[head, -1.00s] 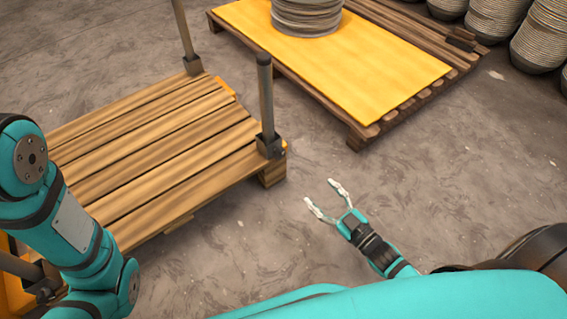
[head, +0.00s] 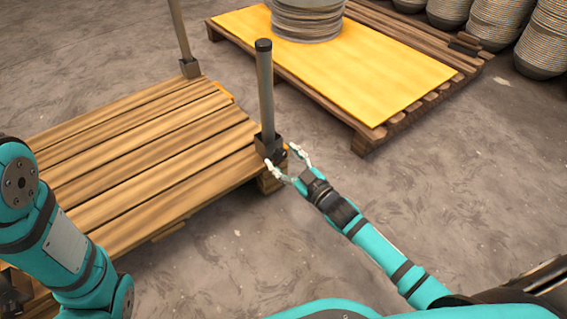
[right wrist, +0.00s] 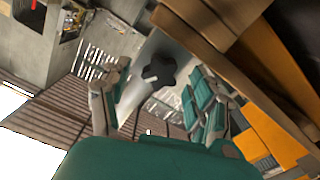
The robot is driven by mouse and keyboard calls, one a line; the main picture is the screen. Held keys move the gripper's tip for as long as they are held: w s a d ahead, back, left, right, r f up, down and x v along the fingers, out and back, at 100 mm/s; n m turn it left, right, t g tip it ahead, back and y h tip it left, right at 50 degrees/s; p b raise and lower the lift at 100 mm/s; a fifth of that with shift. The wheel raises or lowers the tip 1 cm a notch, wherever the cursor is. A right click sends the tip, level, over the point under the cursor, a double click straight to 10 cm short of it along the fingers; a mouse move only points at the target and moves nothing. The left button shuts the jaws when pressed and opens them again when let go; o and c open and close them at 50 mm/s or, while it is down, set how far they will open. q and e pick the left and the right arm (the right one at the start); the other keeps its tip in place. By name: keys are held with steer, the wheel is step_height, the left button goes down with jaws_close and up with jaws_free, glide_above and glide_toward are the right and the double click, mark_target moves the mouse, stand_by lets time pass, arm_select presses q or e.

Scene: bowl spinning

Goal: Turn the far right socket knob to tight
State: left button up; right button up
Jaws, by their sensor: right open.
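The wooden pallet (head: 140,150) carries grey posts in dark corner sockets. The right corner socket (head: 268,147) holds an upright post (head: 265,85). A dark star-shaped knob (right wrist: 160,70) shows in the right wrist view, on the socket's side. My right gripper (head: 284,156) is open beside this socket at the pallet's corner. In the right wrist view its two fingers (right wrist: 162,92) are spread with the knob between them in the picture. I cannot tell whether they touch it. My left arm shows at the left, but its gripper is out of view.
Another socket (head: 190,68) with a post stands at the pallet's back. A second pallet with a yellow sheet (head: 390,90) and a stack of grey bowls (head: 305,22) lies behind. More bowl stacks (head: 490,25) stand at the upper right. Bare floor (head: 440,180) lies to the right.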

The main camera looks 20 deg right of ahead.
steer(key=shift+w+a, duration=0.1)
steer(key=shift+w, duration=0.15)
